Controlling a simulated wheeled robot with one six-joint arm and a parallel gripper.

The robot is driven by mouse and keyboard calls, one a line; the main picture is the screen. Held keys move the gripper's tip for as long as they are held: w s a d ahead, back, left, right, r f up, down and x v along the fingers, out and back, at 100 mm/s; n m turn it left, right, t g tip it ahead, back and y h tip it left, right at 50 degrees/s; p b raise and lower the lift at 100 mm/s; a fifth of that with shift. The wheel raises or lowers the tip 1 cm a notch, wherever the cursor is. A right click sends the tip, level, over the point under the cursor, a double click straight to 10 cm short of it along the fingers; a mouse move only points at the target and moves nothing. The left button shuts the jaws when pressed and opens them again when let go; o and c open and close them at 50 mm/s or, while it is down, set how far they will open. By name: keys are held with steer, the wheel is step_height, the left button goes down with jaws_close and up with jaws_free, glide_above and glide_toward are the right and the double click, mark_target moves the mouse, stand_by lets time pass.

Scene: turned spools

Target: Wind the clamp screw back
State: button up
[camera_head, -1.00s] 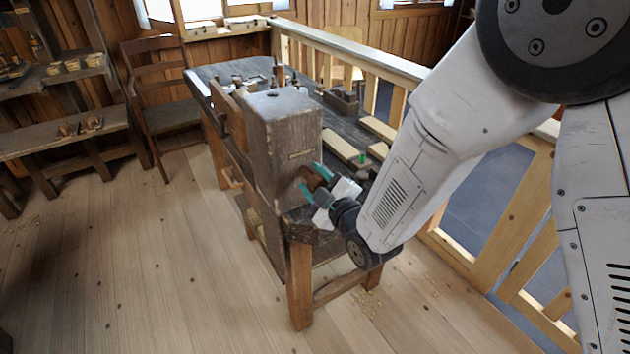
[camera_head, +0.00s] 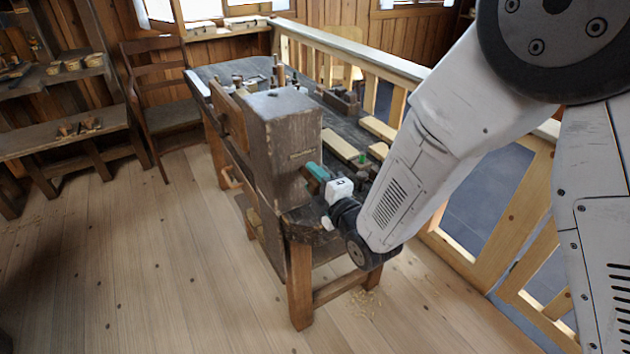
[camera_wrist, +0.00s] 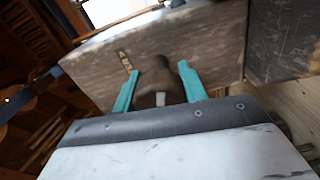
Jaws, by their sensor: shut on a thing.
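The clamp screw's brown rounded knob (camera_wrist: 157,84) shows in the wrist view, standing out from the end face of a worn wooden block (camera_head: 283,150). My gripper (camera_wrist: 160,88) has its two teal fingers on either side of the knob and is shut on it. In the head view my gripper (camera_head: 316,172) is at the right face of the block, its fingers rolled so that one largely covers the other. The knob is mostly hidden there by the fingers. The screw's shaft is hidden in both views.
The dark workbench top (camera_head: 238,70) carries pale wooden strips (camera_head: 341,146) and tools close behind my gripper. A wooden railing (camera_head: 350,50) runs along the right. A chair (camera_head: 160,90) stands at the back left. The plank floor (camera_head: 150,260) at the front left is clear.

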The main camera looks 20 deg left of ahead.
steer(key=shift+w+r, duration=0.1)
steer(key=shift+r, duration=0.05)
steer(key=o, duration=1)
steer(key=shift+a, duration=0.1)
steer(key=shift+v, duration=4)
